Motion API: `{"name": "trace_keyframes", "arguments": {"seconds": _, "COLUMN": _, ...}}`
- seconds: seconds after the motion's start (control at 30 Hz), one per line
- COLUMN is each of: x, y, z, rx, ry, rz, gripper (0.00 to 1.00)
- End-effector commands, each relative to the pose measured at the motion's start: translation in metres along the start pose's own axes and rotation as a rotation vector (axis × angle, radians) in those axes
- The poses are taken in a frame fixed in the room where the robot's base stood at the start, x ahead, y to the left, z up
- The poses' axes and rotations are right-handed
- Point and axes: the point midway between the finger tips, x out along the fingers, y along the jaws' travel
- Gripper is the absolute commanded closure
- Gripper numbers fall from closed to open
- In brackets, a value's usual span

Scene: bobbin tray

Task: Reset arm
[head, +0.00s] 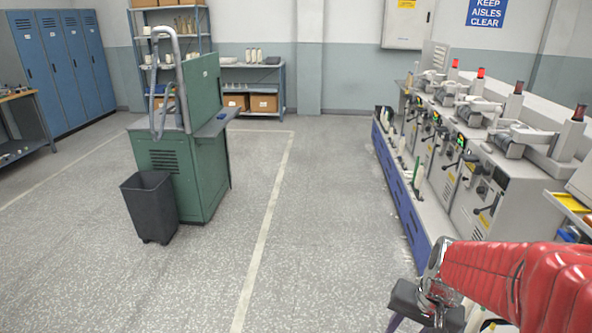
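My arm, in a red ribbed sleeve, comes in from the lower right corner of the head view. It ends in a metal joint and a dark grey block at the bottom edge, where my gripper (425,318) is. Only the upper part of the gripper shows, with a purple piece below the block. The fingertips are cut off by the frame edge, so I cannot see whether it is open or holds anything.
A long machine row (440,165) with red-topped units runs along the right, close to my arm. A green cabinet (180,165) and black bin (150,208) stand left. Blue lockers (62,70) and shelves (252,88) line the back. The middle floor is clear.

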Motion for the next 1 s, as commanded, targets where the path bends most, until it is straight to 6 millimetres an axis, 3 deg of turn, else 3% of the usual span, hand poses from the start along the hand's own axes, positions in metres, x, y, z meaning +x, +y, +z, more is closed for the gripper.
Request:
{"name": "trace_keyframes", "arguments": {"seconds": 0.2, "x": -0.031, "y": -0.003, "z": 0.032, "rx": -0.162, "ry": 0.023, "rz": 0.041, "gripper": 0.63}}
{"name": "trace_keyframes", "arguments": {"seconds": 0.5, "x": -0.066, "y": -0.006, "z": 0.065, "rx": -0.306, "ry": 0.094, "rz": 0.084, "gripper": 0.63}}
{"name": "trace_keyframes", "arguments": {"seconds": 1.0, "x": -0.129, "y": -0.035, "z": 0.095, "rx": -0.464, "ry": 0.33, "rz": 0.038, "gripper": 0.63}}
